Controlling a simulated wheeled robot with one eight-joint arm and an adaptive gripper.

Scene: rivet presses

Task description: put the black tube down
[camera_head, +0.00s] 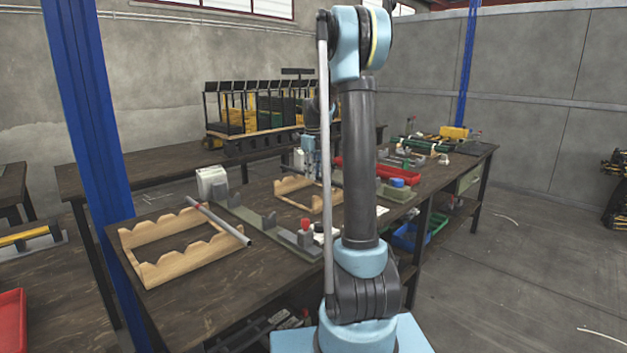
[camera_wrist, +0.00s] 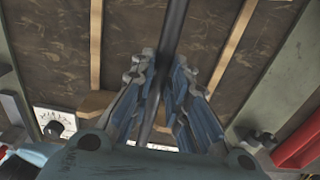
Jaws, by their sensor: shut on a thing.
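The black tube (camera_wrist: 174,28) shows in the wrist view as a dark bar running lengthwise between the fingers of my gripper (camera_wrist: 164,72). The fingers are closed in on it from both sides. Below it are the pale wooden rails of a cradle (camera_wrist: 96,40), one on each side of the tube. I cannot tell whether the tube touches the cradle. In the head view that wooden cradle (camera_head: 283,186) is on the long dark table, partly hidden by my arm. The tube is not clear in that view.
A nearer wooden cradle (camera_head: 165,268) bears a grey tube (camera_head: 219,222) lying across it. A green rail fixture (camera_head: 246,215) runs between the cradles. A blue post (camera_head: 90,130) stands at left.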

